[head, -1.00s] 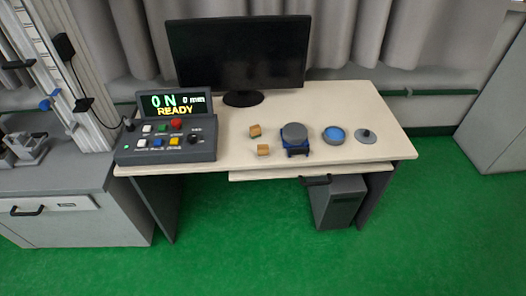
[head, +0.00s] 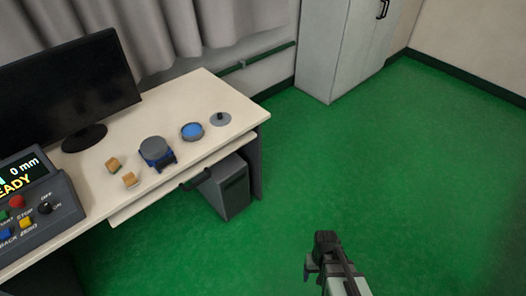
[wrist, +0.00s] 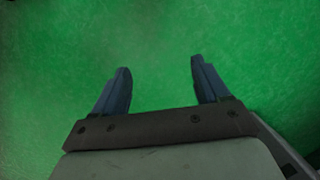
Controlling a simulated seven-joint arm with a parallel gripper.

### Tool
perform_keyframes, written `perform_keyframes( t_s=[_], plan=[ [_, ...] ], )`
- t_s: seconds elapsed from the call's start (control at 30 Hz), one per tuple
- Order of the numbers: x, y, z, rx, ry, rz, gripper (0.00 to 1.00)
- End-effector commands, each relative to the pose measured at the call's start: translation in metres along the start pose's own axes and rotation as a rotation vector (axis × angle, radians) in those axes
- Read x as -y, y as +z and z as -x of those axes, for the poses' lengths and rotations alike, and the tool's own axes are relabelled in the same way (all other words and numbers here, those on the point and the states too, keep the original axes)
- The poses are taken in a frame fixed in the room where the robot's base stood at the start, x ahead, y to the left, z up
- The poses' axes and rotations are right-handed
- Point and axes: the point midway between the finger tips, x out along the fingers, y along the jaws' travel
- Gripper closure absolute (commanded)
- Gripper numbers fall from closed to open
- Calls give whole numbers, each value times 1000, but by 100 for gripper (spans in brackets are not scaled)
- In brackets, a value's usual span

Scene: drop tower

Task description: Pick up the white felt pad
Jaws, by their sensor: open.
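I cannot make out a white felt pad in either view. My gripper (wrist: 159,70) is open and empty in the wrist view, its two blue fingers apart with only green floor beyond them. In the head view my gripper (head: 322,262) is low, over the green floor, to the right of the desk and well away from it.
On the desk (head: 195,92) stand two small wooden blocks (head: 113,164), a blue stand with a grey round top (head: 154,148), a blue round dish (head: 192,131) and a grey disc with a knob (head: 220,119). A monitor (head: 65,88) and control box (head: 38,215) are left.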

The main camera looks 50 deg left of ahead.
Motion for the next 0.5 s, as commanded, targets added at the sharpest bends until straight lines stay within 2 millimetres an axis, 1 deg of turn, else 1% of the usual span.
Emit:
perform_keyframes(
  t_s=[0.03, 0.17, 0.2, 0.27, 0.3, 0.37, 0.4, 0.47, 0.5],
  plan=[
    [16, -16, 9, -21, 8, 34, 26],
    [53, -44, 32, -70, 23, 110, 26],
    [66, -52, 39, -85, 27, 134, 26],
    [86, -64, 50, -109, 33, 169, 26],
    [100, -72, 58, -124, 36, 193, 26],
    [122, -83, 70, -147, 40, 228, 26],
    [138, -90, 78, -163, 42, 252, 26],
    [162, -99, 91, -185, 44, 288, 26],
    [178, -104, 100, -200, 46, 312, 26]
  ],
)
